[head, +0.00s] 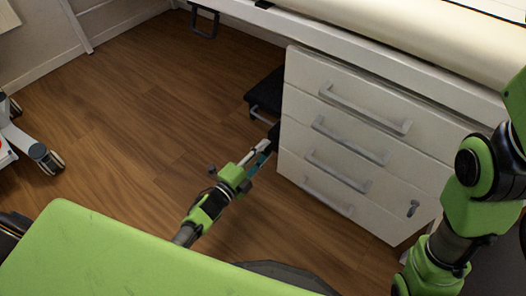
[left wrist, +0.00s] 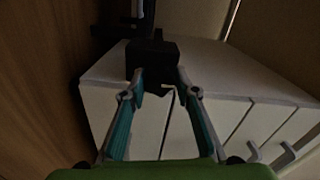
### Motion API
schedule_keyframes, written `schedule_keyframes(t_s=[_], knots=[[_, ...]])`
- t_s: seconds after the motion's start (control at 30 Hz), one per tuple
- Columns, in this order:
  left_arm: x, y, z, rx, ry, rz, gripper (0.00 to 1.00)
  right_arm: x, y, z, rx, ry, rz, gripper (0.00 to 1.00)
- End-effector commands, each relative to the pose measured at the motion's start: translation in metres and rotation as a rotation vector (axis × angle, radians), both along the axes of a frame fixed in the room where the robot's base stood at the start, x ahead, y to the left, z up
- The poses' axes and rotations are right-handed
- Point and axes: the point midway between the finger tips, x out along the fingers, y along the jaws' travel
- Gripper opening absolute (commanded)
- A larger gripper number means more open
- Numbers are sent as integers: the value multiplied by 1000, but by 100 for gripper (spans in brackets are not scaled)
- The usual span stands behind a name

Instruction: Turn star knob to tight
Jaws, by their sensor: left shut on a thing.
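The black knob (left wrist: 151,60) is a dark, blocky shape between my left fingertips in the left wrist view. Its star shape cannot be made out, and any tight mark is not visible. My left gripper (left wrist: 158,82) is shut on it, with one finger on each side. In the head view my left gripper (head: 268,147) reaches low beside the left side of the white drawer cabinet. The knob is mostly hidden there, with a small dark part just past the fingertips. My right arm shows at the right edge of the head view, but its gripper is out of view.
The white drawer cabinet (head: 345,92) with grey handles stands right of my left gripper, under a long cream-topped bench (head: 410,30). A black bracket-like part (head: 265,92) sits left of the cabinet. Wooden floor (head: 140,110) is free to the left. A wheeled base (head: 45,157) stands far left.

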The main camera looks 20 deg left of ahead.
Motion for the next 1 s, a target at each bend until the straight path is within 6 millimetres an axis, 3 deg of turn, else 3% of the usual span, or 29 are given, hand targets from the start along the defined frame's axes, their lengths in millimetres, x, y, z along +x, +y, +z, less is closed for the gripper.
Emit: schedule_keyframes(t_s=[0.5,0.53,0.6,1.0], knots=[[-2,-2,-3,20,-1,-3,7,0,-2,0,10,2,4,44],[-2,-2,-3,20,-1,-3,34,0,-2,0,10,2,4,44],[-2,-1,-3,19,-2,-2,44,0,-2,0,10,3,4,44],[-6,2,-1,18,-3,-1,44,1,-1,-2,1,7,-1,44]])
